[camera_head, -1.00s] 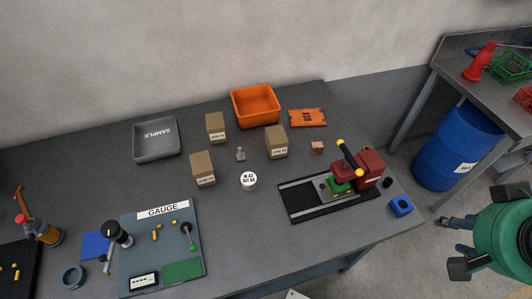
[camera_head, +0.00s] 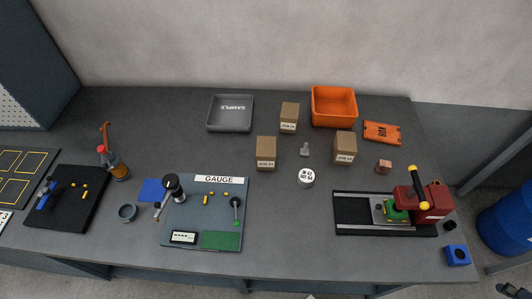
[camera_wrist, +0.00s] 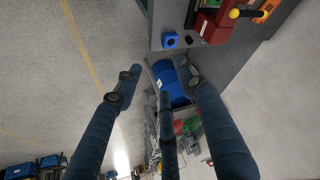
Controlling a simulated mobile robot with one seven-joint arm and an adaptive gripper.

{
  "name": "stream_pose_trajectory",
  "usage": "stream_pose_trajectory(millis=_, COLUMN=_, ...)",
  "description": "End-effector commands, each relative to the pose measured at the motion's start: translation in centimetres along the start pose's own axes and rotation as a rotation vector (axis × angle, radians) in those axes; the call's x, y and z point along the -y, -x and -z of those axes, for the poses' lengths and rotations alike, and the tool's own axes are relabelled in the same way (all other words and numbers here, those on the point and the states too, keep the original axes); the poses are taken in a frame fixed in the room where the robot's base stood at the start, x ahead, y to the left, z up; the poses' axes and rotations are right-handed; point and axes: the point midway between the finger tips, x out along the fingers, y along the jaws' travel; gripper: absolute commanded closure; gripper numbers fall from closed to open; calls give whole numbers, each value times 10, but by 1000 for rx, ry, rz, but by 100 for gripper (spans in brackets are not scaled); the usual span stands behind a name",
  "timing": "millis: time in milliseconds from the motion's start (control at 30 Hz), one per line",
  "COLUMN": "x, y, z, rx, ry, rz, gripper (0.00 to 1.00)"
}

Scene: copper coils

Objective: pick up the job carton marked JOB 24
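Three brown cartons with white labels stand upright on the grey table in the head view: a back carton (camera_head: 289,118), a front left carton (camera_head: 266,153) and a right carton (camera_head: 344,147). Their labels are too small to read surely, so I cannot tell which is JOB 24. My gripper (camera_wrist: 160,85) shows in the wrist view with its dark blue fingers spread wide and nothing between them. It is off the table's right side, far from the cartons. Only a small dark part of it shows at the head view's bottom right corner. No carton shows in the wrist view.
An orange bin (camera_head: 334,106) stands behind the right carton; a grey SAMPLE tray (camera_head: 230,113) is left of the back carton. A small grey weight (camera_head: 305,149) and white round tag (camera_head: 306,178) lie between cartons. A red press (camera_head: 424,203) stands at right, near a blue barrel (camera_wrist: 168,84).

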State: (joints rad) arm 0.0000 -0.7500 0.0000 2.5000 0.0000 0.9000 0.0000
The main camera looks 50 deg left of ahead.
Motion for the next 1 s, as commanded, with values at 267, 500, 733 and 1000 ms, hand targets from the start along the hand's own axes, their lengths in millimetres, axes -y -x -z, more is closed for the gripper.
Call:
stream_pose_trajectory(millis=267, x=0, y=0, z=0, rx=0, ry=0, rz=0, gripper=8)
stream_pose_trajectory(millis=500, x=0, y=0, z=0, rx=0, ry=0, rz=0, gripper=8)
stream_pose_trajectory(millis=733, x=5, y=1, z=8, rx=6, ry=-9, rz=9, gripper=8)
stream_pose_trajectory(millis=1000, x=40, y=0, z=50, rx=57, ry=-79, rz=58, gripper=8)
